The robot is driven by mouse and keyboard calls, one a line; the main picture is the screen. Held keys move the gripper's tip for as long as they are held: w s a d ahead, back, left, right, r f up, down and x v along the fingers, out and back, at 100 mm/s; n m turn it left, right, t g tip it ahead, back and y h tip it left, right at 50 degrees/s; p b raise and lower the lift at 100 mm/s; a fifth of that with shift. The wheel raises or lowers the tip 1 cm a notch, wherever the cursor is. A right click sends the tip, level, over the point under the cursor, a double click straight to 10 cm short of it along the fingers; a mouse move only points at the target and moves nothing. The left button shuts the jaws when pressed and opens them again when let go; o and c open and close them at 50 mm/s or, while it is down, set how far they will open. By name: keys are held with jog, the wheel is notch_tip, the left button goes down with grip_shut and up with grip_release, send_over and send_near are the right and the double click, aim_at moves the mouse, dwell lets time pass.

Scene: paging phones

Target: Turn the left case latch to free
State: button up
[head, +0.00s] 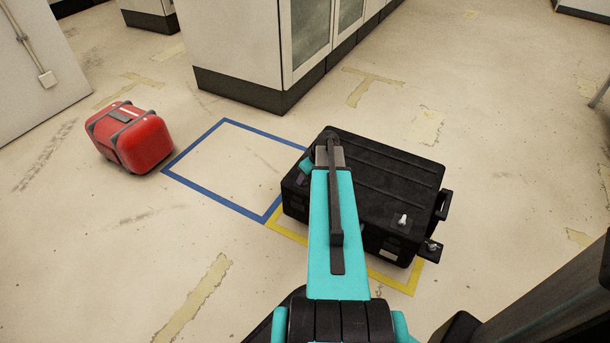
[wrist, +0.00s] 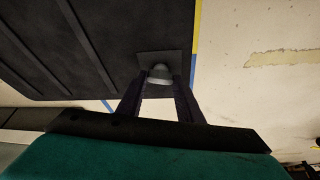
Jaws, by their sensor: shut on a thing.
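The black case (head: 390,165) lies flat on the floor, partly covered by my teal arm in the head view. In the wrist view the left case latch shows as a rounded grey knob (wrist: 160,73) on a dark square plate near a corner of the case lid (wrist: 90,50). My gripper (wrist: 160,82) has one dark finger on each side of this knob and is shut on it. In the head view the left latch and fingertips are hidden by my arm. The right case latch (head: 403,220), with a pale knob, shows uncovered on the lid.
Yellow tape (head: 395,283) borders the floor around the case. A blue tape square (head: 215,195) left of it is empty. A red case (head: 130,138) stands farther left. A small black bracket (head: 430,250) juts from the case's right front. Cabinets (head: 240,50) stand behind.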

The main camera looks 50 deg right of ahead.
jog(key=m+p, duration=0.1)
jog(key=m, duration=0.1)
jog(key=m+h+p, duration=0.1)
jog(key=m, duration=0.1)
jog(key=shift+a+r+h+p, duration=0.1)
jog(key=shift+a+h+p, duration=0.1)
jog(key=shift+h+p, duration=0.1)
jog(key=m+g+h+p, duration=0.1)
jog(key=m+p, duration=0.1)
jog(key=m, duration=0.2)
jog(key=shift+a, duration=0.1)
jog(key=m, duration=0.1)
jog(key=m+g+h+p, duration=0.1)
jog(key=m, duration=0.1)
jog(key=shift+w+m, duration=0.2)
jog(key=shift+m, duration=0.1)
jog(key=shift+m+g+h, duration=0.4)
jog(key=shift+m+g, duration=0.3)
jog(key=shift+m, duration=0.9)
jog(key=o, duration=1.1)
jog(key=shift+w, duration=0.1)
